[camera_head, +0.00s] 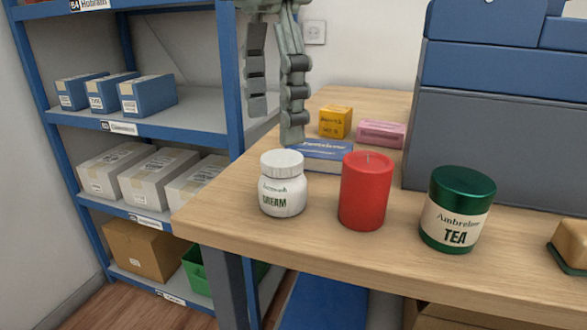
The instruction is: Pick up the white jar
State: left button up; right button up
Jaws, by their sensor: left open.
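The white jar (283,186) stands upright on the wooden counter, near its left front edge. It has a white lid and a label reading "CREAM". My left gripper (274,128) hangs from the top of the view, pointing down, with its two fingers apart. It is empty and appears above and behind the jar, with its right fingertip just over the lid in the picture. The gap between them in depth is hard to judge. My right gripper is not in view.
A red candle (366,192) stands close right of the jar, then a green tea tin (457,210). Behind are a blue book-like box (321,149), a yellow box (335,122) and a pink box (381,134). A blue shelf (190,127) stands left; large grey-blue containers (490,140) stand right.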

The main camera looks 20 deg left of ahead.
aim_at(282, 157)
pick_arm(q)
jog(key=shift+s+f, duration=0.15)
jog(key=shift+f, duration=0.35)
jog(key=f, duration=0.2)
jog(key=d+f, duration=0.1)
jog(key=f, duration=0.2)
jog(key=shift+f, duration=0.6)
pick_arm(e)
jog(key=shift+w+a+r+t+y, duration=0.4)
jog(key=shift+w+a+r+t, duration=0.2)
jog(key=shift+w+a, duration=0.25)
pick_arm(q)
jog(key=c, duration=1.3)
jog(key=shift+r, duration=0.15)
